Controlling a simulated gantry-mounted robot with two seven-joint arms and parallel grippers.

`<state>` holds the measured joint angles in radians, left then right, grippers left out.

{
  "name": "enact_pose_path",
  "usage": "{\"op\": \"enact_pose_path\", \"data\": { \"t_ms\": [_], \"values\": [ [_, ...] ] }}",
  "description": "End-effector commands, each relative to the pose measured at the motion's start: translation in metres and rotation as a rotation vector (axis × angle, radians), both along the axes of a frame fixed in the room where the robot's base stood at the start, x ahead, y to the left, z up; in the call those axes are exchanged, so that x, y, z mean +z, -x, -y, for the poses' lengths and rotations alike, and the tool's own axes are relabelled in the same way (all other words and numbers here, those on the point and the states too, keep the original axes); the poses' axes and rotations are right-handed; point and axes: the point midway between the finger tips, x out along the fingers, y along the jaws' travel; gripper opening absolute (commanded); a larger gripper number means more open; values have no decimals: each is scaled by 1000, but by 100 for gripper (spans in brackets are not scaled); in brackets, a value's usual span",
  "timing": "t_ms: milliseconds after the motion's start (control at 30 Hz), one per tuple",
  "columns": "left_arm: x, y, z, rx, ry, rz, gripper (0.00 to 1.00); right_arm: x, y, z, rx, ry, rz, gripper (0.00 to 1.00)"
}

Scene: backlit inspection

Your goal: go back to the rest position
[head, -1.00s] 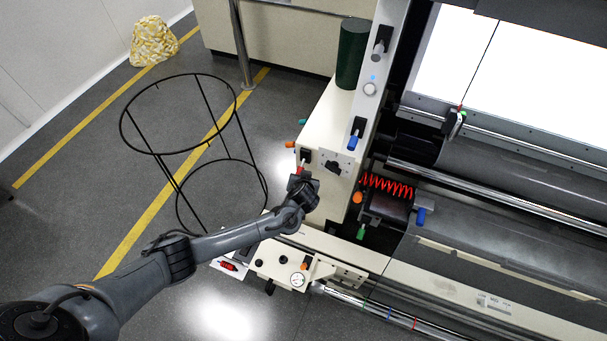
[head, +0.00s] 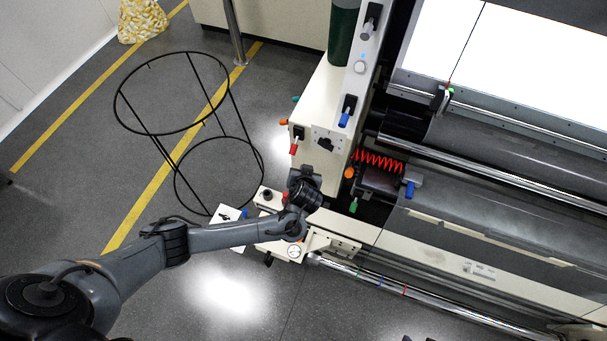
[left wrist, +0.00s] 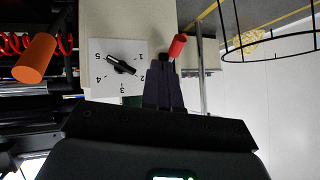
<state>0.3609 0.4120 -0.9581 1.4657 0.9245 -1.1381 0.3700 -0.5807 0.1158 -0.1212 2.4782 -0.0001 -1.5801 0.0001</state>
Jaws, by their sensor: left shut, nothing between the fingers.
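My left gripper (head: 303,178) is in the middle of the head view, just below the front face of the cream machine cabinet (head: 322,95). Its fingers are closed together and empty. In the left wrist view the shut fingers (left wrist: 163,66) appear in front of a red-tipped lever (left wrist: 177,47); I cannot tell from that view how far apart they are. In the head view the red-tipped lever (head: 293,149) is above the gripper with a gap between. My right gripper is not recognisable.
A numbered dial (left wrist: 121,64) is beside the lever. A red coil (head: 378,162) and orange knob (head: 349,173) lie right of the gripper. A low control panel (head: 268,245) is under the forearm. A black wire frame (head: 160,130) stands left on open floor.

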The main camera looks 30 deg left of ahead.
Motion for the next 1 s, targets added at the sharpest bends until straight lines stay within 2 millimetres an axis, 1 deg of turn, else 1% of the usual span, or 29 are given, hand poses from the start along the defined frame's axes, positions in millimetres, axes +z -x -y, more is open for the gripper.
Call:
{"op": "enact_pose_path", "data": {
  "t_ms": [100,300,367,467,567,600,633,667,700,767,800,867,900,967,1000],
  "values": [
    [6,10,6,-2,-2,1,0,4,0,1,0,2,0,43],
    [7,20,11,0,-1,-3,0,6,0,1,3,5,1,43],
    [4,24,11,0,-1,-10,0,7,0,2,3,6,1,43],
    [-9,41,13,-1,3,-44,0,10,0,2,4,7,2,43],
    [-33,74,18,7,20,-108,0,17,0,2,4,7,2,43],
    [-43,92,21,19,40,-141,0,21,0,2,4,7,2,43],
    [-49,107,25,31,63,-164,0,24,0,2,4,7,2,43],
    [-52,121,29,41,91,-186,0,28,-1,2,4,7,3,43],
    [-56,140,38,48,135,-217,0,32,-1,2,4,7,3,43],
    [-57,169,52,53,207,-269,0,39,-1,2,4,7,3,43],
    [-54,186,61,53,259,-303,0,44,-1,2,3,7,3,43],
    [-45,210,73,44,332,-355,0,51,-1,2,3,7,3,43],
    [-35,224,78,30,377,-385,0,55,-1,2,3,7,3,43],
    [-16,242,82,3,433,-423,0,62,-1,2,2,6,4,43],
    [-1,253,80,-21,462,-442,0,66,-1,2,2,5,4,43]
  ]
}}
